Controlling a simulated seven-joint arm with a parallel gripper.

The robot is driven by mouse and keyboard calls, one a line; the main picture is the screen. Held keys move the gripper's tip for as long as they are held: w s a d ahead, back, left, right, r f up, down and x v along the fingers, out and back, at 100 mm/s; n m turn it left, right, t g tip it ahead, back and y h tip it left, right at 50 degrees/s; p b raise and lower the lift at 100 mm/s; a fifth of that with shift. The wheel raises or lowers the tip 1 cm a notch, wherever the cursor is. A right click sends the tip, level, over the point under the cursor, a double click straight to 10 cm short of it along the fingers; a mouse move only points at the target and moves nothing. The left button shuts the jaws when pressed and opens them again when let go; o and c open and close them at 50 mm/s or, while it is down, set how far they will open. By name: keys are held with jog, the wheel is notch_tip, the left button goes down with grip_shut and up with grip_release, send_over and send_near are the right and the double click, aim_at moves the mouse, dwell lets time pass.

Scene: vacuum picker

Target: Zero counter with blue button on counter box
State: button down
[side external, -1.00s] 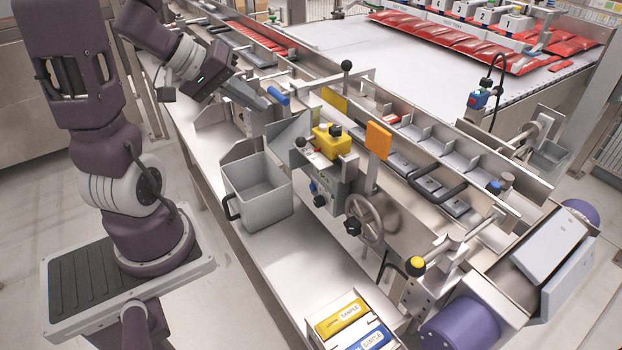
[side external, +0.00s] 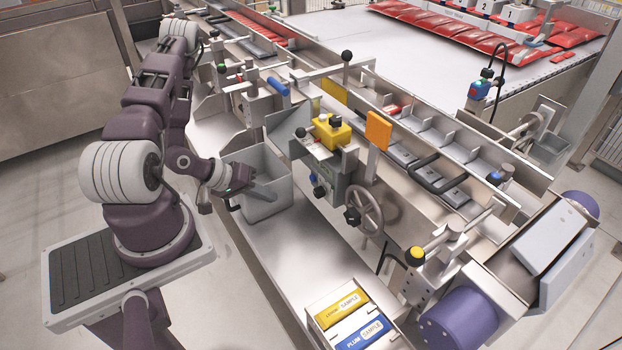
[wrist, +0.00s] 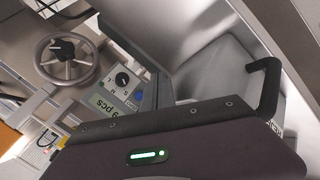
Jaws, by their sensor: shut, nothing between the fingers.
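The grey counter box (side external: 326,178) is fixed to the near side of the conveyor, below a yellow block. Its blue button (side external: 313,188) is small, beside a black knob. In the wrist view the counter box (wrist: 117,88) shows a dial, a pale green display (wrist: 103,105) with an upside-down number and "pcs", and the blue button (wrist: 138,95) near the dark gripper body. My gripper (side external: 268,194) is shut and empty over the grey bin, left of the box and apart from the button. Its fingertips are not clear in the wrist view.
The grey bin (side external: 246,207) with a black handle stands left of the counter box. A handwheel (side external: 364,212) is just right of the box. Yellow and blue sample cartons (side external: 344,306) lie in a tray in front. The bench between bin and tray is clear.

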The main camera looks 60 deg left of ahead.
aim_at(312, 178)
jog(key=w, duration=0.8)
jog(key=shift+w, duration=0.4)
jog(key=shift+w, duration=0.1)
dwell(1.7)
jog(key=shift+w, duration=0.3)
jog(key=shift+w, duration=0.35)
dwell(0.7)
jog(key=shift+s, duration=0.75)
